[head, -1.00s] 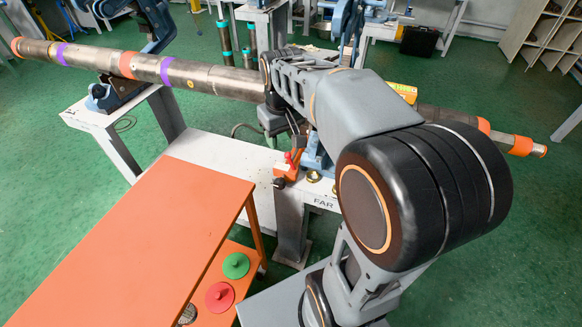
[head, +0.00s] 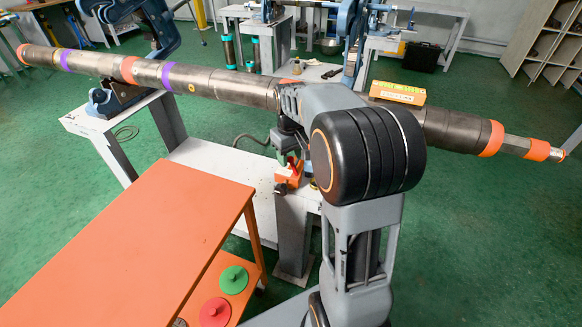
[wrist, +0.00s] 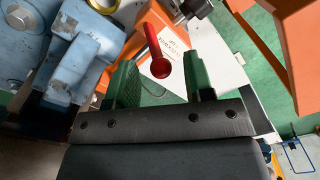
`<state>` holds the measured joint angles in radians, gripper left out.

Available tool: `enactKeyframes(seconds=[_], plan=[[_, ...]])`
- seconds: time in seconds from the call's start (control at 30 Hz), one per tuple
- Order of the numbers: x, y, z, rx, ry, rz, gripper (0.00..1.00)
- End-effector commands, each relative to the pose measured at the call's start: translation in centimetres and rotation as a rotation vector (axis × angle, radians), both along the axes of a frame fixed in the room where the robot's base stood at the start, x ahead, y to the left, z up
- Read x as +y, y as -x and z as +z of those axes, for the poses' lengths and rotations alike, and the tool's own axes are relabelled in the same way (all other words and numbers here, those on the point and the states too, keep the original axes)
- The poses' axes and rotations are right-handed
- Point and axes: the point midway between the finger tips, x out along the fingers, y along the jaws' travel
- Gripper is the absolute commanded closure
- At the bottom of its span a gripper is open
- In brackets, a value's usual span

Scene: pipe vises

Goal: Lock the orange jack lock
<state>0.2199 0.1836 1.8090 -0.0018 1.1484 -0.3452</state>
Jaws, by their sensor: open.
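The orange jack lock (head: 288,177) sits on the white bench beneath the long pipe in the head view. In the wrist view, its orange body (wrist: 180,32) carries a white label with writing. Its red lever (wrist: 151,36) ends in a round red knob (wrist: 162,67). My gripper (wrist: 163,74) is open, with one green finger on each side of the knob in the picture. I cannot tell how far the knob is from the fingers in depth. In the head view, my wrist partly covers the lock from above.
The long pipe (head: 215,82) runs across just behind my arm. A blue vise part (wrist: 80,70) stands left of the lock in the wrist view. An orange table (head: 140,250) is at the front left. A yellow level (head: 398,93) lies on the pipe at right.

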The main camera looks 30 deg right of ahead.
Motion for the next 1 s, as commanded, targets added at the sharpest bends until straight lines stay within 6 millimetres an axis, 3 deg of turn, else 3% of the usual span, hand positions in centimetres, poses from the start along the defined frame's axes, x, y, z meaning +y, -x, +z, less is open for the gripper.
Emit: enactKeyframes(seconds=[0.23,0.67,1.0], plan=[[0.0,0.0,-2.8,0.001,0.0,0.0,0.52],[0.0,0.0,-3.5,0.0,0.0,0.0,0.52],[0.1,0.0,-3.5,0.0,-0.001,0.0,0.82]])
